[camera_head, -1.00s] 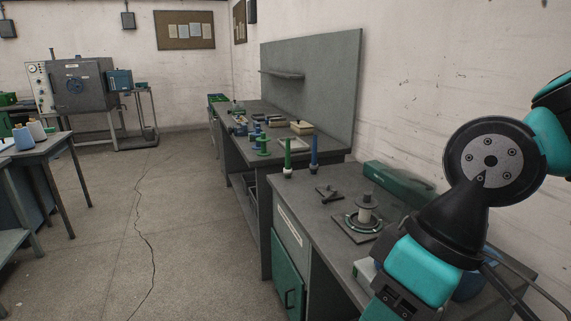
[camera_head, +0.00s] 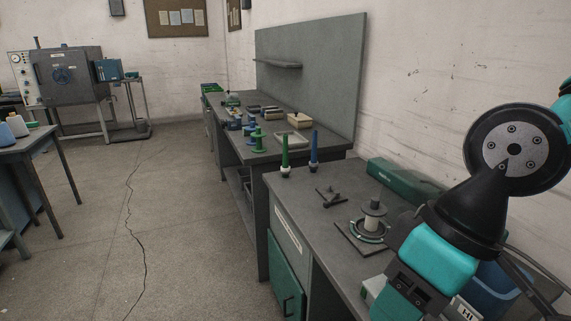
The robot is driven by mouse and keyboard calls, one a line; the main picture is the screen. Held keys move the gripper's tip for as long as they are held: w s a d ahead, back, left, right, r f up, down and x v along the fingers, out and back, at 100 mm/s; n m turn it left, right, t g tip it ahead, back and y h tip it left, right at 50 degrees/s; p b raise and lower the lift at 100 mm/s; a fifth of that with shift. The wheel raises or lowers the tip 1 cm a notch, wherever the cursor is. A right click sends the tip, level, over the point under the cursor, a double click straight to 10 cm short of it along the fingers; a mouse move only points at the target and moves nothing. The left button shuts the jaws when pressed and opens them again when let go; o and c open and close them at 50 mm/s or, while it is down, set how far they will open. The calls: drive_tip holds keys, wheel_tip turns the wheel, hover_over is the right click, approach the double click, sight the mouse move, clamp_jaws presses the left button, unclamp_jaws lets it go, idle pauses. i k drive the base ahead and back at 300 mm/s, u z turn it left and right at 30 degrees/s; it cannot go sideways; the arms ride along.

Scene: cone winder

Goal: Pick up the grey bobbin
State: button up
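A grey bobbin-like spool (camera_head: 372,217), with a dark grey top flange and a pale winding, stands upright on the near bench (camera_head: 300,196). It rests within a ring on a flat square plate (camera_head: 354,241). I cannot tell whether it is the grey bobbin named, as other small spools stand on the far bench. My arm fills the right side of the picture, to the right of the spool. My gripper's fingers are not visible.
A green cone (camera_head: 284,152) and a blue cone (camera_head: 314,148) stand at the near bench's far end. A dark angular piece (camera_head: 330,196) lies beside the plate. A long green case (camera_head: 402,181) lies by the wall. Open floor (camera_head: 180,220) lies left.

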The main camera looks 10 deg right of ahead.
sight(313, 165)
drive_tip(key=u, duration=0.5)
drive_tip(key=k, duration=0.6)
drive_tip(key=u, duration=0.8)
drive_tip(key=i, duration=3.85)
drive_tip(key=z, duration=1.15)
drive_tip(key=i, duration=0.95)
drive_tip(key=z, duration=1.65)
drive_tip(key=i, duration=0.7)
drive_tip(key=z, duration=0.45)
